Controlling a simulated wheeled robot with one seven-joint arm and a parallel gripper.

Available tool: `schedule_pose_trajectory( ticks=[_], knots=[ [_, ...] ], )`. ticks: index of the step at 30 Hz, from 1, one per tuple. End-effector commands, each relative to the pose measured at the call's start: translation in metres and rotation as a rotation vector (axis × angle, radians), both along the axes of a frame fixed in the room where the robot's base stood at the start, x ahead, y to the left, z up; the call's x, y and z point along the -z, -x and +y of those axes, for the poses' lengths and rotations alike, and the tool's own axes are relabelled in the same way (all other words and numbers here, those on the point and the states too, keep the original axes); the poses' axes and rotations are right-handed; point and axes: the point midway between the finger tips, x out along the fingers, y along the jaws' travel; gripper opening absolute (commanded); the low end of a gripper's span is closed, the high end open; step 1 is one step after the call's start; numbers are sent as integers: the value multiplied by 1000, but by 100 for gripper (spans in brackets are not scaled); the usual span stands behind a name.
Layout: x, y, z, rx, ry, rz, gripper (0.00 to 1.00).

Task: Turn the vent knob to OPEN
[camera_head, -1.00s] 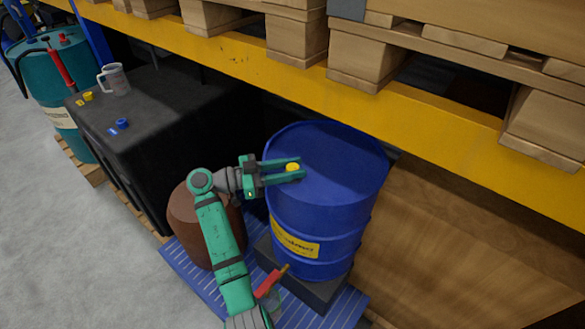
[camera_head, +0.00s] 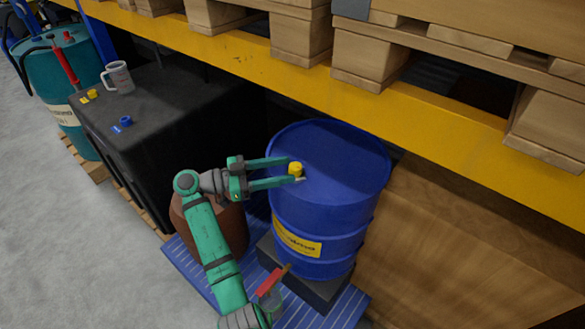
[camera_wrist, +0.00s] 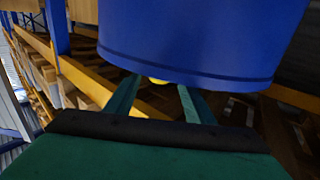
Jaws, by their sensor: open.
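A yellow knob (camera_head: 295,169) sits on the top of the blue drum (camera_head: 330,215), toward its left rim. My gripper (camera_head: 293,170) reaches in from the left, level with the drum top. It is open, with one green finger on the far side of the knob and one on the near side. I cannot tell whether either finger touches it. In the wrist view, a bit of the yellow knob (camera_wrist: 158,80) shows below the blue drum's edge (camera_wrist: 200,50), between the two fingers. No OPEN marking is readable.
A black tank (camera_head: 160,110) at the left carries a mug (camera_head: 118,78), a small yellow knob (camera_head: 92,94) and a blue knob (camera_head: 122,121). A brown drum (camera_head: 225,215) stands below my arm. A yellow rack beam (camera_head: 400,105) runs behind and above the blue drum.

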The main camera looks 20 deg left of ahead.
Motion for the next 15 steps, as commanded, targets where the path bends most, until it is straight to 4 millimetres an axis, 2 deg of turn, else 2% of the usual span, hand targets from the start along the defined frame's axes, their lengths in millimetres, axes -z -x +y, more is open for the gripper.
schedule_pose_trajectory(
  ticks=[3, 9, 15],
  knots=[
    [-1, 12, 20, -1, -1, -1, 49],
    [0, 28, 44, 1, 0, 0, 49],
    [0, 36, 55, 2, -1, 1, 49]
  ],
)
